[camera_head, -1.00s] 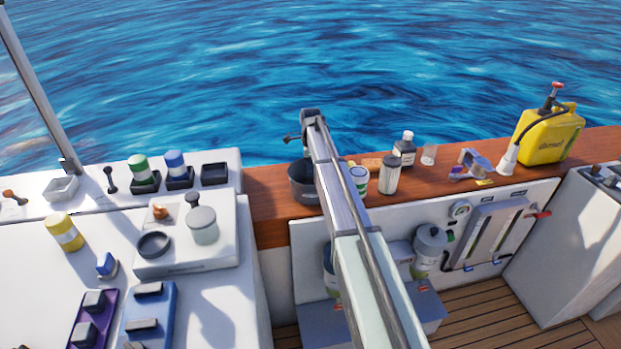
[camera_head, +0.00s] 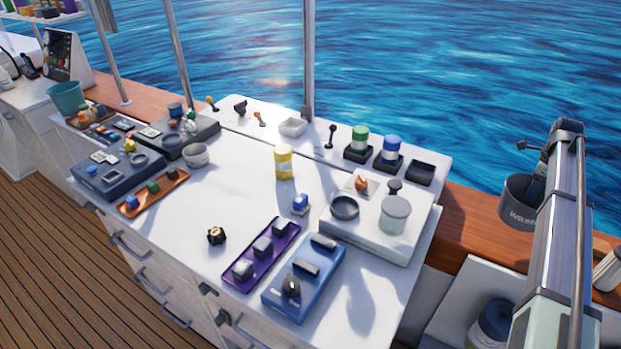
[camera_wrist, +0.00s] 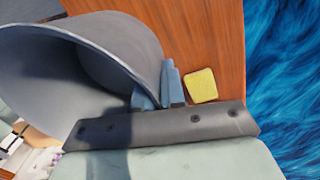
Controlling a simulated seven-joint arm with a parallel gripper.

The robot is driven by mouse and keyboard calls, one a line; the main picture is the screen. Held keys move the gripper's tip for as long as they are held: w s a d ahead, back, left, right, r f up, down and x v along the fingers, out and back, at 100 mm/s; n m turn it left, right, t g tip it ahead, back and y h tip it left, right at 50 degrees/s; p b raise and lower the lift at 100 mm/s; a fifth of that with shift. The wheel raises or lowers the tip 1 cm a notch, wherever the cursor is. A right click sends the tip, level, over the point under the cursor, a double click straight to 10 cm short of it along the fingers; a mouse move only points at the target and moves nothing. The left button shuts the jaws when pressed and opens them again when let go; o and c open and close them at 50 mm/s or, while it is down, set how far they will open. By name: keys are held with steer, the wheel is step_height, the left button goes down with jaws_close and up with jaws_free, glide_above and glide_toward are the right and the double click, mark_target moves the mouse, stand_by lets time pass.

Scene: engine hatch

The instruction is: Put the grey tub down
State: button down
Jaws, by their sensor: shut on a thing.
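The grey tub (camera_head: 519,204), dark and round with "waste" lettering on its side, is at the right of the head view, over the wooden ledge (camera_head: 465,215). My gripper is shut on its wall: in the wrist view the blue-grey fingertips (camera_wrist: 172,84) pinch the rim of the tub (camera_wrist: 75,70). The tub's open mouth faces left in that view. In the head view my arm hides the fingers and part of the tub. I cannot tell whether the tub's base touches the ledge.
A yellow square piece (camera_wrist: 201,85) lies on the wood close to the fingertips. The counter's middle has bare room. Water lies beyond the ledge.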

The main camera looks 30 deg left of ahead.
step_height(320, 180, up, 18)
steer(key=s+a+n, duration=0.3)
steer(key=a+n, duration=0.1)
steer(key=a, duration=1.8)
steer(key=s+a+n, duration=0.3)
steer(key=a+n, duration=0.1)
steer(key=a, duration=1.8)
steer(key=s+a+n, duration=0.2)
steer(key=s+a, duration=0.4)
steer(key=a, duration=0.4)
steer(key=s+a+n+h, duration=0.1)
steer(key=s+a, duration=0.5)
steer(key=a, duration=0.3)
steer(key=s+a+n, duration=0.2)
steer(key=s+a, duration=0.4)
steer(key=a, duration=0.4)
steer(key=s+a+n, duration=0.3)
steer(key=s+a, duration=0.6)
steer(key=s, duration=0.2)
steer(key=s+a+n, duration=0.2)
steer(key=s+a, duration=0.6)
steer(key=s, duration=0.4)
steer(key=shift+t+h, duration=0.3)
steer(key=shift+t, duration=0.1)
steer(key=shift+s+a+f, duration=0.1)
steer(key=shift+a+f, duration=0.1)
steer(key=shift+f, duration=3.55)
steer(key=shift+s+a+f, duration=0.1)
steer(key=shift+a+f, duration=0.05)
steer(key=shift+f, duration=3.6)
